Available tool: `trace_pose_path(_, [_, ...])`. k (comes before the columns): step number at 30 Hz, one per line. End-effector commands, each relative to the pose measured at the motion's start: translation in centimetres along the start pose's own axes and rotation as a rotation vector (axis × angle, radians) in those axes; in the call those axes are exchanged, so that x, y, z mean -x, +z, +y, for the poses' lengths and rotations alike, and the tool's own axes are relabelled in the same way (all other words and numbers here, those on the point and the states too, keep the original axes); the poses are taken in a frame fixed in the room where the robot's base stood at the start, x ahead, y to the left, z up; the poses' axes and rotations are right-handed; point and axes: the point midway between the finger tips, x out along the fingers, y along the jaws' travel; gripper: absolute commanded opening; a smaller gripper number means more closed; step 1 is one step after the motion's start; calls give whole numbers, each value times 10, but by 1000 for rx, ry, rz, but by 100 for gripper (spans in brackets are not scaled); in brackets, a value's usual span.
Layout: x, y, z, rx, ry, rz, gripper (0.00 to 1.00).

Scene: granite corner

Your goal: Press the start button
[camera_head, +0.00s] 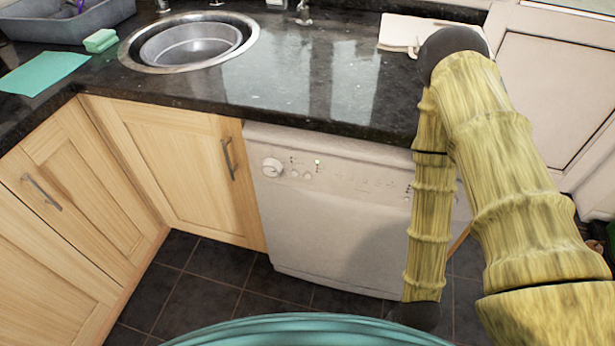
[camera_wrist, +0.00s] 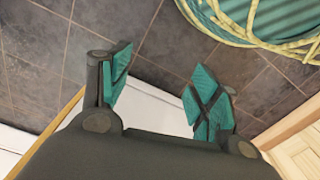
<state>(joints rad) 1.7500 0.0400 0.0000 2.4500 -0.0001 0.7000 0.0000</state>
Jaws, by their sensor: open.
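A white dishwasher (camera_head: 330,225) stands under the counter in the head view. Its control strip along the top has a round dial (camera_head: 272,167) at the left and several small buttons (camera_head: 306,175) beside it. Their labels are too small to read, so I cannot tell which is the start button. My arm covers part of the strip's right side. My gripper (camera_wrist: 162,78) is open and empty in the wrist view, its teal-padded fingers apart over the tiled floor, with a white surface behind them. It touches no button there. In the head view I cannot make out the gripper.
Dark granite counter (camera_head: 300,85) runs above the dishwasher, with a round sink (camera_head: 190,45). Wooden cupboards (camera_head: 180,160) with metal handles stand to the left. Dark floor tiles (camera_head: 215,275) lie open in front. A pale board or cloth (camera_head: 405,32) lies behind my arm.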

Motion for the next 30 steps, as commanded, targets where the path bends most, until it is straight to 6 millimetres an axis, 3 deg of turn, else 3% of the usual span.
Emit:
trace_pose_path(2, [0,0,0,0,0,0,62])
trace_pose_path(12, [0,0,0,0,0,0,1])
trace_pose_path(30, [0,0,0,0,0,0,0])
